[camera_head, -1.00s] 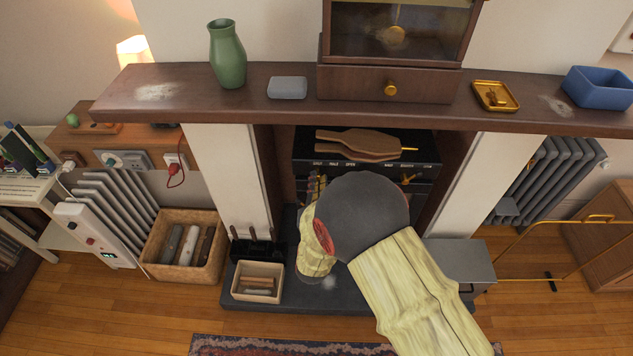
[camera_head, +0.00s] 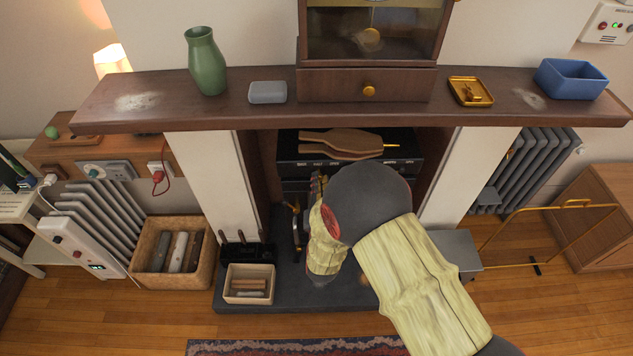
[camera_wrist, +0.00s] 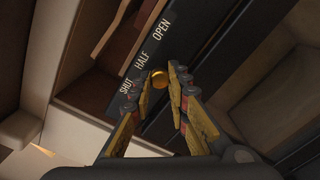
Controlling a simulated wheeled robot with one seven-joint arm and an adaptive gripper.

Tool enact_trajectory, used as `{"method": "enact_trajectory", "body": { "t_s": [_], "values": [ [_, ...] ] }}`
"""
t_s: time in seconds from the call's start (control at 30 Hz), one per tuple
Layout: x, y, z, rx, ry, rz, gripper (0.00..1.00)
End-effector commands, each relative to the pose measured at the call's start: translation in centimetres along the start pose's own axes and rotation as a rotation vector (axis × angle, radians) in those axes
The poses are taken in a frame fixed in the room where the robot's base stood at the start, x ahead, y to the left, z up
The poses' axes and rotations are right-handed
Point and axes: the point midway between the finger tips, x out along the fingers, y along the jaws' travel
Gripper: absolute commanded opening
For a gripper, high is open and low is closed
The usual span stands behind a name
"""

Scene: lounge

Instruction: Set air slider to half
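The air slider's small round brass knob (camera_wrist: 160,78) shows in the wrist view. It sits below a row of white labels reading SHUT, HALF and OPEN on a dark panel (camera_wrist: 118,62). The knob is nearest the HALF label; its exact setting is hard to tell at this slant. My gripper (camera_wrist: 160,72) has its two fingers slightly apart, one on each side of the knob; I cannot tell whether they touch it. In the head view my gripper (camera_head: 318,182) is before the black stove front (camera_head: 287,151), and my arm hides the knob.
The wooden mantel (camera_head: 230,113) overhangs the stove. A wooden bellows (camera_head: 340,140) lies on top of the stove. On the hearth (camera_head: 295,290) stand a dark tool stand (camera_head: 245,254) and a small box (camera_head: 250,271). A grey box (camera_head: 457,247) stands at the right.

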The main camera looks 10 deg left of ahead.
Motion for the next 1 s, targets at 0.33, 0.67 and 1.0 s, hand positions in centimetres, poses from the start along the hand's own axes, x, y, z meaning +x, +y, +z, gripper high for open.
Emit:
{"method": "enact_trajectory", "body": {
  "t_s": [0.33, 0.67, 1.0],
  "values": [
    [0.0, 0.0, 0.0, 0.000, 0.000, 0.000, 0.35],
    [-0.4, 0.0, -0.1, 0.000, 0.001, 0.000, 0.35],
    [-6.2, 0.0, -0.1, -0.002, 0.003, 0.000, 0.35]
  ]
}}
